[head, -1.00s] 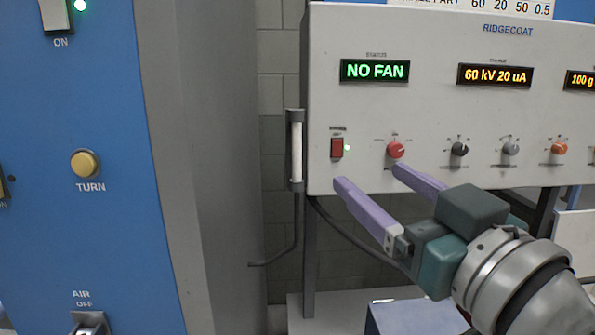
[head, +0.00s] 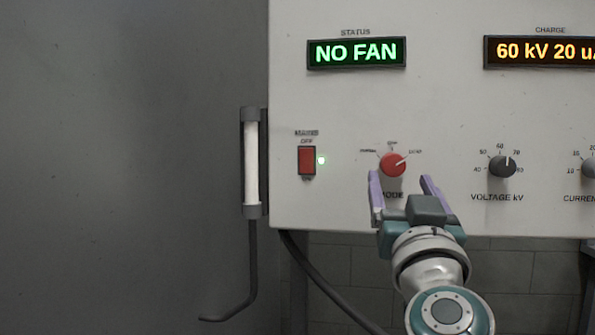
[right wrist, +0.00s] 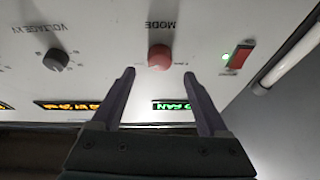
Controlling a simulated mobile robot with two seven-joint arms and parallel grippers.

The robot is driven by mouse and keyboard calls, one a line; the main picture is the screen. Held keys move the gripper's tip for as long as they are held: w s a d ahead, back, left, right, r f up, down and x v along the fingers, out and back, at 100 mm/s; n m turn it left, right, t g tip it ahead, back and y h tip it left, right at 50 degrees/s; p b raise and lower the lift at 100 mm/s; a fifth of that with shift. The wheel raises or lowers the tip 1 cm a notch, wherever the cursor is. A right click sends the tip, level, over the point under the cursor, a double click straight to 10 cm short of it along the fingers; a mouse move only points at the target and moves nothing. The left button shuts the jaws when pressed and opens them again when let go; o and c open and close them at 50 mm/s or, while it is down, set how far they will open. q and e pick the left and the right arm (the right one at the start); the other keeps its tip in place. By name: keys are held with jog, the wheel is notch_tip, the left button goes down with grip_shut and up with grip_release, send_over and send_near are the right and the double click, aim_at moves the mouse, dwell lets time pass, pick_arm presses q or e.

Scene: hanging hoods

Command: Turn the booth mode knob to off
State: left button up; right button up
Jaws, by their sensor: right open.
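The booth mode knob (head: 392,165) is a round red knob on the white panel, above the word MODE. Three small labels stand around it; the top one seems to read OFF. Its pale pointer line slants to the upper right, toward the right-hand label. My right gripper (head: 401,181) is open, its two purple fingers pointing at the panel just below the knob and apart. In the right wrist view, upside down, the knob (right wrist: 160,57) lies just beyond and between the fingertips (right wrist: 159,74), not gripped. My left gripper is not in view.
A red rocker switch (head: 306,160) with a green light is left of the knob. A black voltage knob (head: 502,167) is to its right. A green NO FAN display (head: 356,53) is above. A white tube lamp (head: 251,165) hangs at the panel's left edge.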

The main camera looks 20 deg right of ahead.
aim_at(394, 165)
jog(key=shift+x, duration=2.2)
grip_shut()
